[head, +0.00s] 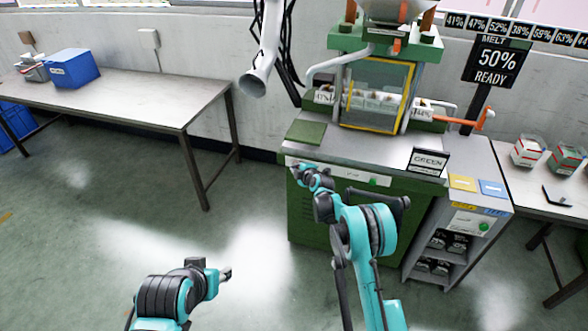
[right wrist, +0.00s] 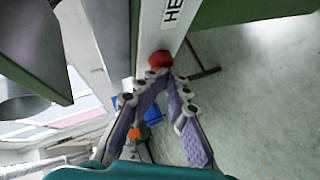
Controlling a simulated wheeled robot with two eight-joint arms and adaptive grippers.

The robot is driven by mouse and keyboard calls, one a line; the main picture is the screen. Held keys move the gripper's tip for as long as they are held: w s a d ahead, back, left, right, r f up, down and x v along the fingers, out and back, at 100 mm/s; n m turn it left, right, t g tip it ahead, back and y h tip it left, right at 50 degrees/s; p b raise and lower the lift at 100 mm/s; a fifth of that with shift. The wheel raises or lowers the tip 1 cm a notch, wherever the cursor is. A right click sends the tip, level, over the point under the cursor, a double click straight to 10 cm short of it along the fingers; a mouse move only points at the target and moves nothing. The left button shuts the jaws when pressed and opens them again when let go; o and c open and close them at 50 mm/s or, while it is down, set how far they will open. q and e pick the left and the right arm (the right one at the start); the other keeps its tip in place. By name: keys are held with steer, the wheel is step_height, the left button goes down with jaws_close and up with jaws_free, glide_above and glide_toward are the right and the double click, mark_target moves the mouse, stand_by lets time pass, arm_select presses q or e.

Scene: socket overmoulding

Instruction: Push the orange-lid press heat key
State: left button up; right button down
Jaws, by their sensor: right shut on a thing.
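The press (head: 310,212) has a green cabinet, a pale front panel (head: 335,172) and orange parts higher up. My right gripper (head: 298,172) is at the left end of that panel. In the right wrist view, a round red key (right wrist: 160,59) sits on the panel beside lettering that starts "HE". My right gripper's fingertips (right wrist: 162,75) come together at the key and touch it; the exact contact is hard to see. The key is hidden by the gripper in the head view. My left gripper (head: 222,274) is low over the floor, away from the press; its jaws are too small to read.
A "GREEN" sign (head: 429,161) stands on the press top. A shelf unit (head: 450,225) is to its right. A table (head: 150,97) with a blue bin (head: 73,69) is at the left. A melt display (head: 494,62) reads 50% READY. The floor between is clear.

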steer(key=shift+w+d+f, duration=0.1)
steer(key=shift+w+d, duration=0.05)
steer(key=shift+d, duration=0.35)
steer(key=s+a, duration=0.2)
steer(key=s, duration=0.3)
steer(key=shift+s+f+b, duration=0.2)
steer(key=shift+s+b, duration=0.1)
steer(key=shift+b, duration=0.15)
steer(key=shift+a, duration=0.15)
steer(key=s+d+r+m+g+h, duration=0.1)
steer(key=s+d+r+m, duration=0.3)
steer(key=s+r, duration=0.55)
steer(key=s+d+r+m+g+h, duration=0.1)
steer(key=s+d+r+m, duration=0.35)
steer(key=s+r, duration=0.5)
steer(key=s+d+f+m+g+h, duration=0.1)
steer(key=s+d+m, duration=0.2)
steer(key=s, duration=0.7)
steer(key=s+d+f+m+g+h, duration=0.1)
steer(key=s+d+m, duration=0.2)
steer(key=s, duration=0.7)
steer(key=s+d+m+g+h, duration=0.1)
steer(key=s+d+m, duration=0.2)
steer(key=s, duration=0.7)
steer(key=shift+f+m, duration=0.4)
steer(key=shift+m, duration=0.25)
